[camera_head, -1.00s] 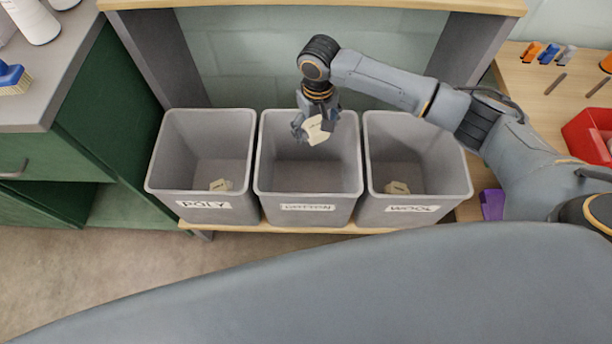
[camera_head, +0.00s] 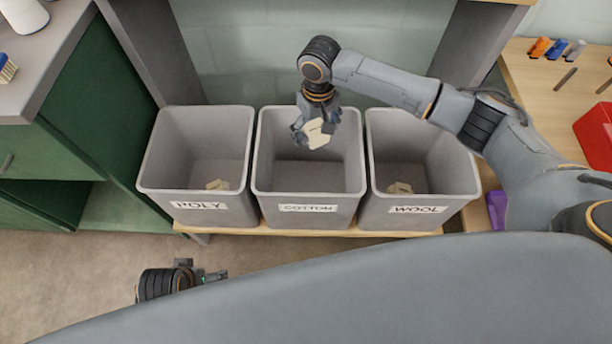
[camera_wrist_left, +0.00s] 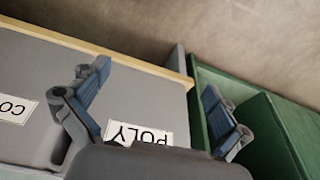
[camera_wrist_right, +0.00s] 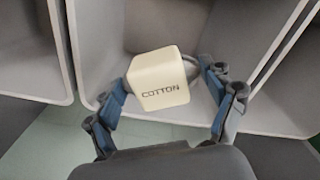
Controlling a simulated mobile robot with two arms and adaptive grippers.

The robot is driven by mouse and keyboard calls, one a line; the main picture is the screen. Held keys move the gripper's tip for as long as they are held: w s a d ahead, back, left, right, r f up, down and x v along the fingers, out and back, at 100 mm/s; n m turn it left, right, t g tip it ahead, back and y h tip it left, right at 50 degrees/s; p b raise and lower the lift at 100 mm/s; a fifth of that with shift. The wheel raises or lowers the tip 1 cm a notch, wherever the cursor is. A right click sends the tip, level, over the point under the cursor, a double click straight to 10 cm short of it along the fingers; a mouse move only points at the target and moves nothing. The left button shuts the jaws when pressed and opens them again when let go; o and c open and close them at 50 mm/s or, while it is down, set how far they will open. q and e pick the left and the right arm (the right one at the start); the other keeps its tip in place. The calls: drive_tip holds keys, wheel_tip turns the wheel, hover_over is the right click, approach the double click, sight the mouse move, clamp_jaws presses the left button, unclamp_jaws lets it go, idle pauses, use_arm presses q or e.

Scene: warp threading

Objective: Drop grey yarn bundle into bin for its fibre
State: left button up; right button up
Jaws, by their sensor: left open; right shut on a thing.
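My right gripper (camera_head: 316,130) is shut on the yarn bundle, over the mouth of the middle bin (camera_head: 308,190), labelled COTTON. The bundle's cream tag (camera_wrist_right: 160,80) reads COTTON in the right wrist view. Only a little grey (camera_wrist_right: 193,68) of the bundle shows behind the tag; the fingers and tag hide the rest. The POLY bin (camera_head: 195,188) stands to the left and the WOOL bin (camera_head: 420,186) to the right. My left gripper (camera_head: 212,275) is open and empty, low in front of the POLY bin; its spread fingers show in the left wrist view (camera_wrist_left: 152,108).
The bins stand side by side on a wooden shelf (camera_head: 300,230) between grey uprights. Small cream pieces lie in the POLY and WOOL bins. A green cabinet (camera_head: 110,110) stands at the left. A wooden table (camera_head: 550,100) with a red bin (camera_head: 597,135) is at the right.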

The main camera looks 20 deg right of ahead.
wheel_tip(320, 180, down, 2)
drive_tip(key=b, duration=0.3)
drive_tip(key=shift+f, duration=0.2)
use_arm(q)
drive_tip(key=b+v, duration=0.1)
drive_tip(key=v, duration=0.7)
drive_tip(key=shift+w+r+t, duration=0.25)
drive_tip(key=shift+r+t, duration=0.05)
drive_tip(key=shift+r, duration=0.2)
use_arm(e)
drive_tip(key=shift+f, duration=0.15)
use_arm(q)
drive_tip(key=shift+a, duration=0.15)
use_arm(e)
drive_tip(key=o, duration=0.9)
wheel_tip(320, 180, up, 12)
drive_tip(key=shift+f, duration=0.1)
